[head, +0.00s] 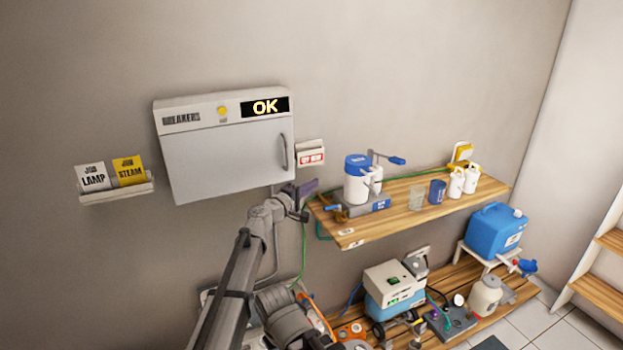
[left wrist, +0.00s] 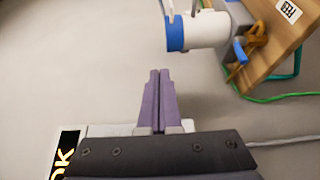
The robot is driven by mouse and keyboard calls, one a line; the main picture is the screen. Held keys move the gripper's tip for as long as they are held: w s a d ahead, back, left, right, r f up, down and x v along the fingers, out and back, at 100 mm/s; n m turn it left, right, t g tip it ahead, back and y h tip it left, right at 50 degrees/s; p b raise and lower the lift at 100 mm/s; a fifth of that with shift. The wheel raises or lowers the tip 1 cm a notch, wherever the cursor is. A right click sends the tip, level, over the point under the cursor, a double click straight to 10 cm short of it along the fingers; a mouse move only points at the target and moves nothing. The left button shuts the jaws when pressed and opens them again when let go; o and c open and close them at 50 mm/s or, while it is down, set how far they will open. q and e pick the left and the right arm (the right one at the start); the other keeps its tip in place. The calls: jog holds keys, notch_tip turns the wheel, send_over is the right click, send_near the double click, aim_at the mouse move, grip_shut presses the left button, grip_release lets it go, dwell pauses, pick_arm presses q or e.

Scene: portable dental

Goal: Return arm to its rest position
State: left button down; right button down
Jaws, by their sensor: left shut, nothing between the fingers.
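My left gripper (head: 303,190) is at the end of my left arm, which rises from the bottom of the head view. Its purple fingers are shut with nothing between them, and they also show in the left wrist view (left wrist: 160,100). In the head view the gripper is in front of the wall, just below and right of the closed breaker box (head: 225,155) and left of the upper shelf. The box's display reads OK. My right gripper is not in view.
The upper wooden shelf (head: 400,213) holds a blue-and-white grinder (head: 357,185), a glass, a blue cup and white bottles. Below stand a blue canister (head: 495,231) and machines with hoses. A card holder (head: 117,190) is on the wall at left.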

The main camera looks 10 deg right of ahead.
pick_arm(q)
jog(key=s+a+f+m+g+y, duration=0.3)
jog(key=s+a+f+m, duration=0.1)
jog(key=s+a+f, duration=0.6)
jog(key=s+a+f+m+g+y, duration=0.35)
jog(key=s+a+f, duration=0.3)
jog(key=s, duration=0.45)
jog(key=s+a+f+g+y, duration=0.2)
jog(key=s+a+f+y, duration=0.15)
jog(key=s+a, duration=0.5)
jog(key=s+a+f+g+y, duration=0.2)
jog(key=s+a+y, duration=0.3)
jog(key=a, duration=0.6)
jog(key=s+d+m+g, duration=0.1)
jog(key=s+d+m, duration=0.3)
jog(key=s+d, duration=0.3)
jog(key=d, duration=0.3)
jog(key=shift+s+d, duration=0.25)
jog(key=shift+d, duration=0.05)
